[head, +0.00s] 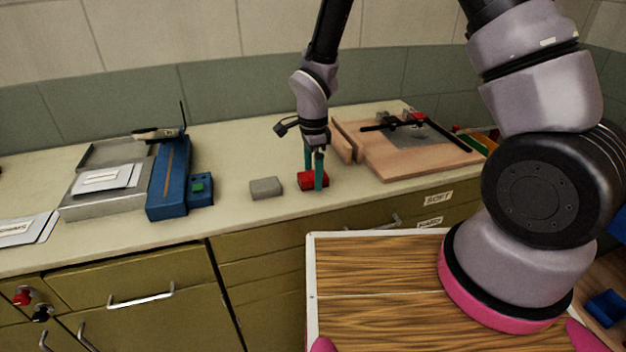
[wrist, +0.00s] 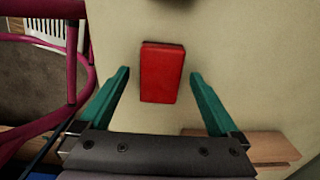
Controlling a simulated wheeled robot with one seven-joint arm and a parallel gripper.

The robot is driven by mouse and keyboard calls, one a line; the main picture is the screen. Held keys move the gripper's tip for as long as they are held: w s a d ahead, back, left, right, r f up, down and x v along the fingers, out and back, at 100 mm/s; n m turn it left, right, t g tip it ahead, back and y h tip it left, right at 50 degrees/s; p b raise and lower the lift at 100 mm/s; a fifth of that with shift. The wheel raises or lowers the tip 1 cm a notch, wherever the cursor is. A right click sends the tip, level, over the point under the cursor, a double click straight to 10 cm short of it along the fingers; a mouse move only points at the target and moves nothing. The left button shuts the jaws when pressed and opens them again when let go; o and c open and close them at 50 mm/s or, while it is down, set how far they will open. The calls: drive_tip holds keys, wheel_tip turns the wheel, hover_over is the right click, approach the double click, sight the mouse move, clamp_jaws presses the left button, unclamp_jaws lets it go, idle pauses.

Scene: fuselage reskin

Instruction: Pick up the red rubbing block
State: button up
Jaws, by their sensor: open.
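The red rubbing block (head: 310,180) lies on the pale counter near its front edge. My gripper (head: 313,184) is just above and around it in the head view, with one teal finger in front of part of the block. In the wrist view the red block (wrist: 162,72) lies between and a little beyond the two teal fingertips of my gripper (wrist: 160,74), with clear gaps on both sides. The fingers are apart and hold nothing. Whether the fingertips reach down beside the block is hard to tell.
A grey block (head: 266,188) lies left of the red one. A blue device (head: 168,178) and a metal tray (head: 105,205) stand further left. A wooden board (head: 405,165) with clamped parts is at the right. Drawers labelled SOFT and HARD are below the counter (head: 240,218).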

sight(313, 175)
drive_tip(key=shift+c, duration=0.3)
drive_tip(key=c, duration=1.4)
wheel_tip(313, 175, up, 10)
drive_tip(key=shift+r, duration=0.1)
